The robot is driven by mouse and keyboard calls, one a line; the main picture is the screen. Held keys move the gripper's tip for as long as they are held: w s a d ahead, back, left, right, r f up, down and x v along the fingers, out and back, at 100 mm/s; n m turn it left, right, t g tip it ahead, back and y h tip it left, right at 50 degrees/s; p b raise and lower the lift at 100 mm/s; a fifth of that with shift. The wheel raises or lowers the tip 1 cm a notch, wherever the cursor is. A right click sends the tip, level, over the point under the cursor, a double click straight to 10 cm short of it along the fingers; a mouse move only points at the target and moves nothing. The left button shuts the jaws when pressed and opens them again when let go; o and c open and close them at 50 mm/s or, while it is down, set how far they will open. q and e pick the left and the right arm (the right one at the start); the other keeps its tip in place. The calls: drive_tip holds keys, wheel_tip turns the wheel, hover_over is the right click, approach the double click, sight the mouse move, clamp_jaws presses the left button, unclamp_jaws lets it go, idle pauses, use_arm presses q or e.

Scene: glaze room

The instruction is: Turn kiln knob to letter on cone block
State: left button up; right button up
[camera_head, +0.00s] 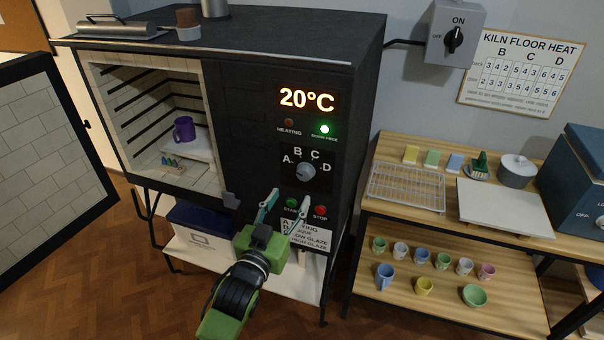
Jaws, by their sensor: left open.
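The grey kiln knob (306,172) is on the dark front panel, with the letters A, B, C and D around it. I cannot tell which letter it points to. A small cone block (173,168) with coloured cones stands inside the open kiln chamber at the left; any letter on it is too small to read. My left gripper (287,207) is open and empty, its fingers spread just below the knob, in front of the START and STOP buttons, apart from the knob. My right gripper is not in view.
The kiln door (48,165) stands open at the left. A purple mug (184,129) sits on a shelf inside. The display (307,98) reads 20°C, with a green light lit below. A wooden table (400,148) with a wire rack and pots stands right.

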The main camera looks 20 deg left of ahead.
sight(303, 176)
use_arm(q)
drive_tip(key=w+p, duration=0.2)
drive_tip(key=w, duration=0.7)
drive_tip(key=shift+d, duration=0.2)
drive_tip(key=shift+w, duration=0.5)
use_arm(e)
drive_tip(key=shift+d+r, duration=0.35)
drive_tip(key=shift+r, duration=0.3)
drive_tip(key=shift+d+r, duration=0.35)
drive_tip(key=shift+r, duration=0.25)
use_arm(q)
drive_tip(key=c, duration=1)
drive_tip(key=shift+s, duration=0.15)
drive_tip(key=shift+c, duration=0.6)
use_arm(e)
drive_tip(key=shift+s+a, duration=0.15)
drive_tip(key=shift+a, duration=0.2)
